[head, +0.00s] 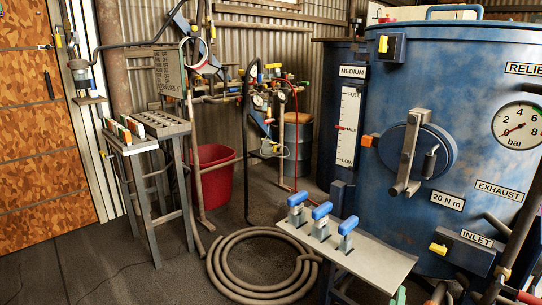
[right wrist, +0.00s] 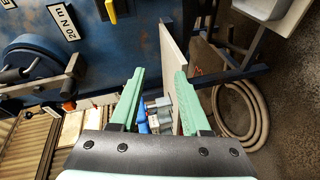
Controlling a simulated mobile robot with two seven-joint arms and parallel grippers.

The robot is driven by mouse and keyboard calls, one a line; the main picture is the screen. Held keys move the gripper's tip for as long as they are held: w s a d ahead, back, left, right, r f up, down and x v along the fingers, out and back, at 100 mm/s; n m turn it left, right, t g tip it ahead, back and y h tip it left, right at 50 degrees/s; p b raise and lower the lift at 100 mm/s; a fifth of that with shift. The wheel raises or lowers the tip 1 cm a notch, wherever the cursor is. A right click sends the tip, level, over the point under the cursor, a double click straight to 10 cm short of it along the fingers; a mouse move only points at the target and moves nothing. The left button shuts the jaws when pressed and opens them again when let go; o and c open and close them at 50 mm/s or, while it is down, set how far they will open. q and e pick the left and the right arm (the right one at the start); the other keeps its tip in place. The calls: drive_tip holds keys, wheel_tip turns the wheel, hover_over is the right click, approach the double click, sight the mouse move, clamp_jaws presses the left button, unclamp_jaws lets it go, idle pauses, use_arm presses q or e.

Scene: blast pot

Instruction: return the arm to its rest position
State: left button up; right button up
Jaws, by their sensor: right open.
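My right gripper (right wrist: 160,88) shows in the right wrist view with its two green fingers spread apart and nothing held between them. In the head view only a green part of the right gripper (head: 399,297) shows at the bottom edge, by the front corner of the grey shelf plate (head: 375,258). In the wrist view the shelf plate (right wrist: 173,50) and blue-handled clamps appear behind the fingers; whether anything touches is unclear. My left gripper is in neither view.
Blue-handled toggle clamps (head: 321,221) stand on the shelf. The blue pot (head: 400,215) with its hatch handle (head: 407,150) stands behind it. A coiled hose (head: 235,285) lies on the floor to the left. A red bin (head: 214,175) and a grey stand (head: 160,130) are farther left.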

drive_tip(key=s+a+t+y, duration=0.2)
drive_tip(key=s+a+y, duration=0.7)
drive_tip(key=a, duration=0.3)
drive_tip(key=s+a+r+m+t+y, duration=0.4)
drive_tip(key=s+a+r, duration=0.3)
drive_tip(key=s+r, duration=0.4)
use_arm(q)
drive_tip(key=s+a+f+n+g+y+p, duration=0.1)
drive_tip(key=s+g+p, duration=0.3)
drive_tip(key=p, duration=0.7)
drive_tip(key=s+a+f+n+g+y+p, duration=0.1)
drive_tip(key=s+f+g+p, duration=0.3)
drive_tip(key=p, duration=0.8)
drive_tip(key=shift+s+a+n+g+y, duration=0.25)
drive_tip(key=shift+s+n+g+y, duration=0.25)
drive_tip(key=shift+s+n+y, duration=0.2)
use_arm(e)
drive_tip(key=s+d+f+m+g+h, duration=0.2)
drive_tip(key=s+f+m+g, duration=0.1)
drive_tip(key=s+g, duration=0.4)
drive_tip(key=f+g, duration=0.1)
drive_tip(key=g, duration=0.2)
drive_tip(key=shift+s+d+f, duration=0.25)
drive_tip(key=shift+d+f, duration=0.05)
drive_tip(key=shift+d, duration=0.1)
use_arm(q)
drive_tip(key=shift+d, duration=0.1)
use_arm(e)
drive_tip(key=shift+d, duration=0.1)
